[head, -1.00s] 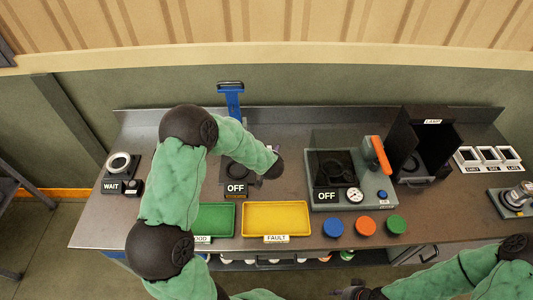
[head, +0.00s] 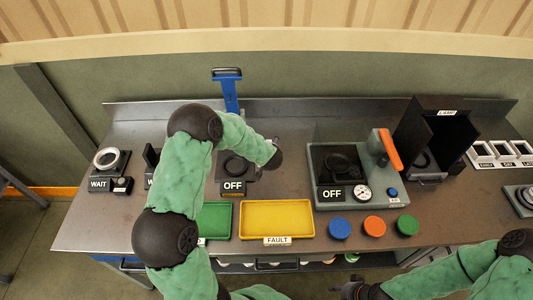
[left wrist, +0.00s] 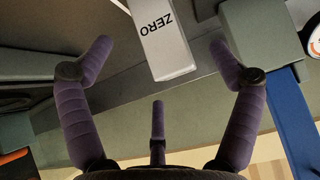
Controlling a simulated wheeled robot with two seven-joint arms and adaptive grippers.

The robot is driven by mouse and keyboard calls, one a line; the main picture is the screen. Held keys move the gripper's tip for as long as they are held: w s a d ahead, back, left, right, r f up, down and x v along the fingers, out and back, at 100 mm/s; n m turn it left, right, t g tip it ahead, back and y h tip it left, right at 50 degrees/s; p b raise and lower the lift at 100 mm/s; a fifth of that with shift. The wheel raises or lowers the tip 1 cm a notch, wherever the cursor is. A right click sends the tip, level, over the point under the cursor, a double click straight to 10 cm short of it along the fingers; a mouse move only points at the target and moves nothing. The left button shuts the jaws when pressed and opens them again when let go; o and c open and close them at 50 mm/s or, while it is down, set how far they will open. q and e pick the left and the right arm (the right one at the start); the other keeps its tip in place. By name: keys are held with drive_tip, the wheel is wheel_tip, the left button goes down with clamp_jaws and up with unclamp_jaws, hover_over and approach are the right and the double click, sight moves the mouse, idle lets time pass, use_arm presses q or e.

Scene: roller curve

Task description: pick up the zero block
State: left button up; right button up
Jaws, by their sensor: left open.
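The zero block (left wrist: 165,38) is a pale grey block with a black ZERO label in the left wrist view. It lies ahead of my left gripper (left wrist: 162,58), roughly centred between the two outer fingers. The fingers are spread, and I see no contact with the block. In the head view, the dark end of my left arm (head: 273,155) is just right of the OFF station (head: 233,187); I cannot make out the block or the fingers there. My right gripper (head: 352,289) is dark and cut by the bottom edge, so its opening is unclear.
A green tray (head: 216,232) and yellow FAULT tray (head: 241,222) lie near the front edge. Blue (head: 340,228), orange (head: 374,226) and green (head: 407,225) discs sit to their right. A blue post (head: 230,92) rises behind, also close by in the left wrist view (left wrist: 290,125).

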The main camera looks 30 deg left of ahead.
use_arm(q)
drive_tip(key=x, duration=0.3)
drive_tip(key=b+x, duration=0.1)
drive_tip(key=x, duration=0.2)
drive_tip(key=shift+w+d+f, duration=0.1)
drive_tip(key=shift+w+f, duration=0.1)
drive_tip(key=shift+f, duration=0.15)
drive_tip(key=shift+c, duration=0.3)
drive_tip(key=shift+r, duration=0.1)
drive_tip(key=c, duration=1.7)
drive_tip(key=shift+c, duration=0.2)
drive_tip(key=shift+r, duration=0.15)
